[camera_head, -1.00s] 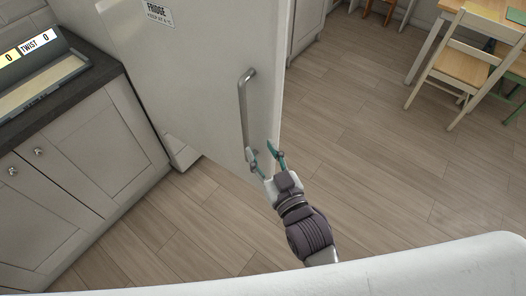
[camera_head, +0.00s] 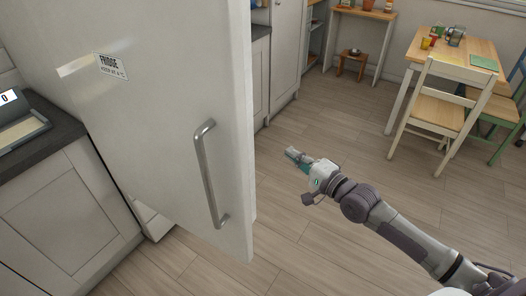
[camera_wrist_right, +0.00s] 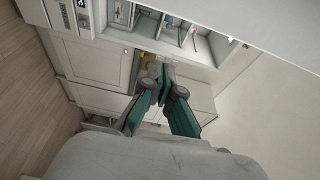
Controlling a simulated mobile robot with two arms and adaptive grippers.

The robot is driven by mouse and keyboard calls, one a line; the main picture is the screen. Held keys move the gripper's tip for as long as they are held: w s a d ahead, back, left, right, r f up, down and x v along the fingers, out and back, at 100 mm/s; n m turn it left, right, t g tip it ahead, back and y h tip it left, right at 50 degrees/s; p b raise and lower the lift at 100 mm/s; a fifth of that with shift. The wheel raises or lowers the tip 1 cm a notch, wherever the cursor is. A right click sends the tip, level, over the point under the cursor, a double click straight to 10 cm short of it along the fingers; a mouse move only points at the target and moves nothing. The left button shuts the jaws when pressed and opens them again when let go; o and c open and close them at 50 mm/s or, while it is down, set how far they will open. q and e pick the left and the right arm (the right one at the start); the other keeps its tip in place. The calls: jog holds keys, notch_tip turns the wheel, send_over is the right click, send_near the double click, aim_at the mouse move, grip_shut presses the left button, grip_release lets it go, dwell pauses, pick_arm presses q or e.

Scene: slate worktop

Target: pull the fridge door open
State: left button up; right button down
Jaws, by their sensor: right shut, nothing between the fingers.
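The fridge door (camera_head: 150,130) is a tall pale panel with a "FRIDGE" label. It stands swung out over the floor, its free edge on the right. Its metal bar handle (camera_head: 205,178) is upright near that edge, with nothing on it. My right gripper (camera_head: 293,154) is to the right of the door's free edge, apart from the handle. In the right wrist view its teal fingers (camera_wrist_right: 163,76) are together and empty. A smooth pale surface fills the right of that view; I cannot tell if it is the door. My left gripper is not in view.
A grey cabinet (camera_head: 65,205) with a dark worktop stands left of the door. White cabinets (camera_head: 285,60) are behind it. A wooden table (camera_head: 465,52) and chair (camera_head: 440,112) stand at the back right. The wooden floor between is clear.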

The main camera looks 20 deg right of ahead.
jog(key=p+x, duration=0.1)
jog(key=x, duration=0.9)
jog(key=s+a+p, duration=0.2)
jog(key=a+p, duration=0.1)
jog(key=shift+s+r, duration=0.1)
jog(key=shift+s, duration=0.3)
